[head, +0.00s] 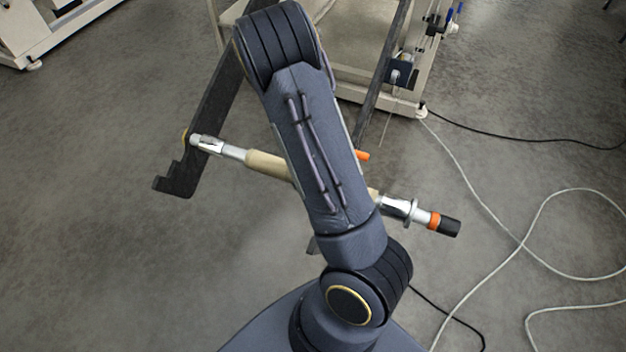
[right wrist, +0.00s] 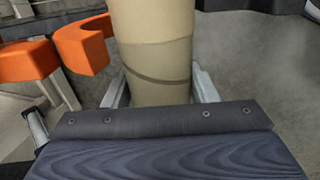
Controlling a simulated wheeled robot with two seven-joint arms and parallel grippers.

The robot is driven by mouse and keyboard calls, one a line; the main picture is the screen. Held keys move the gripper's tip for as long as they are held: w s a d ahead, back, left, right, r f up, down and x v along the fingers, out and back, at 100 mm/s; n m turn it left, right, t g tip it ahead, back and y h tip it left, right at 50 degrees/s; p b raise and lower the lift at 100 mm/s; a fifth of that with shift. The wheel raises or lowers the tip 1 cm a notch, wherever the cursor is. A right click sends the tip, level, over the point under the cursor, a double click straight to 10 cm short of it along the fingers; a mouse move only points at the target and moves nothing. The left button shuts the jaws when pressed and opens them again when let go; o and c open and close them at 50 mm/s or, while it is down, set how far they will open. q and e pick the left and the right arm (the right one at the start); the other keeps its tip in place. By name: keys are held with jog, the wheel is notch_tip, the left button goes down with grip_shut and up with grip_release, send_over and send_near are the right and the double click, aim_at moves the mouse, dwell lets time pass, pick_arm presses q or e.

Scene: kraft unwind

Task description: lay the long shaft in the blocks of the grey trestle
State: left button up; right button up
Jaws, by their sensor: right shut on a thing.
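The long shaft (head: 235,152) slopes across the head view, with a silver left end and an orange-and-black right end (head: 442,222). Its tan middle is partly hidden behind my right arm. In the right wrist view the tan middle (right wrist: 150,45) stands between the fingers of my right gripper (right wrist: 160,90), which is shut on it. An orange block (head: 362,156) shows just beyond the shaft; two orange pieces, one hook-shaped (right wrist: 84,45), are left of the shaft in the wrist view. The trestle is mostly hidden. My left gripper is not in view.
A dark notched arm (head: 175,184) overlaps the shaft's left end; I cannot tell if they touch. A second dark bar (head: 383,80) and a pale machine frame (head: 380,104) stand behind. Cables (head: 490,215) lie on the floor at right.

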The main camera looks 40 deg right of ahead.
jog(key=shift+r+p, duration=1.55)
jog(key=shift+r, duration=0.65)
jog(key=shift+w+r, duration=0.1)
jog(key=shift+r, duration=0.15)
grip_shut()
jog(key=shift+d+r, duration=0.1)
jog(key=shift+r, duration=0.05)
jog(key=shift+r+p, duration=0.1)
jog(key=shift+p, duration=0.2)
notch_tip(320, 180, up, 5)
jog(key=p, duration=0.5)
jog(key=shift+d, duration=0.15)
jog(key=shift+f, duration=0.2)
